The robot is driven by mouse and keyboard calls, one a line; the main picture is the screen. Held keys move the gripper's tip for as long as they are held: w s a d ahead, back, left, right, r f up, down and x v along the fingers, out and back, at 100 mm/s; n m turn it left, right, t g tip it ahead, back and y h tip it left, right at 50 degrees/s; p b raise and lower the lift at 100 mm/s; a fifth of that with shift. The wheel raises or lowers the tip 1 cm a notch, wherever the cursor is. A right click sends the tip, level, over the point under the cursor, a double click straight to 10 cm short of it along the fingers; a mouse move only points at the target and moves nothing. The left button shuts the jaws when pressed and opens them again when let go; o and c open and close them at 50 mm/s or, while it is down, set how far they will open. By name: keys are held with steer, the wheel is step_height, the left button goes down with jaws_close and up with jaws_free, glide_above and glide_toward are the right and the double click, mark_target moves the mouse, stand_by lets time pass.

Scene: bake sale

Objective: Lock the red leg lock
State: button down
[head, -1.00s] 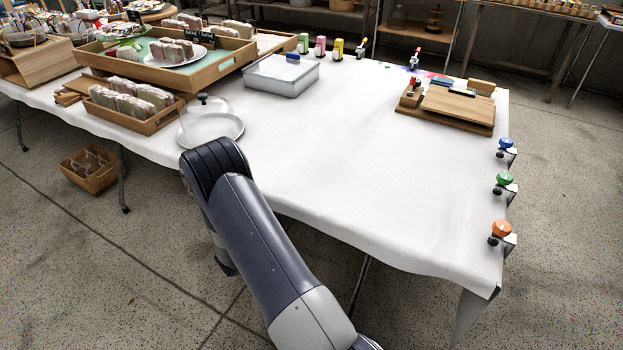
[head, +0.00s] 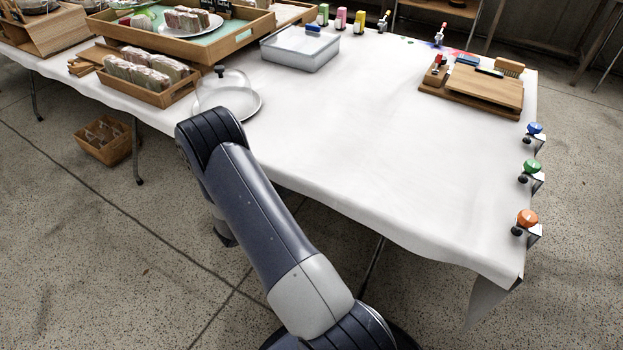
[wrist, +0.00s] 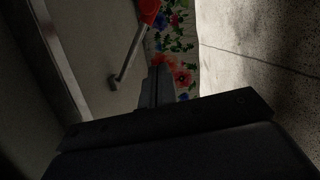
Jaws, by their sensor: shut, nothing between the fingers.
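A red part (wrist: 149,12), which looks like the red leg lock, shows at the top edge of the wrist view. It sits at the upper end of a thin metal bar (wrist: 130,53) that slants down to the left. Its top is cut off by the picture edge. My gripper (wrist: 160,70) is shut and empty, pointing up the picture below and right of the red part, apart from it in the picture. In the head view only my arm shows; my gripper and the lock are hidden there.
A floral cloth (wrist: 183,60) lies just beyond my fingertips. A pale metal leg or rail (wrist: 60,60) runs along the left of the wrist view. The white-covered table (head: 380,160) carries a glass cloche (head: 222,92), trays and boards. Orange (head: 527,217), green and blue knobbed clamps line its right edge.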

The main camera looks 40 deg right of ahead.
steer(key=shift+d, duration=0.2)
steer(key=s+d+b, duration=0.1)
steer(key=s+d, duration=0.1)
steer(key=d, duration=0.7)
steer(key=shift+s, duration=0.2)
stand_by(0.4)
steer(key=s+f+b, duration=0.1)
steer(key=s+d+f+b, duration=0.1)
steer(key=b, duration=0.1)
steer(key=s+f+b, duration=0.1)
steer(key=s+b, duration=0.1)
steer(key=shift+s+d+f, duration=0.1)
steer(key=shift+d+f, duration=0.05)
steer(key=shift+d, duration=0.15)
steer(key=shift+b, duration=0.3)
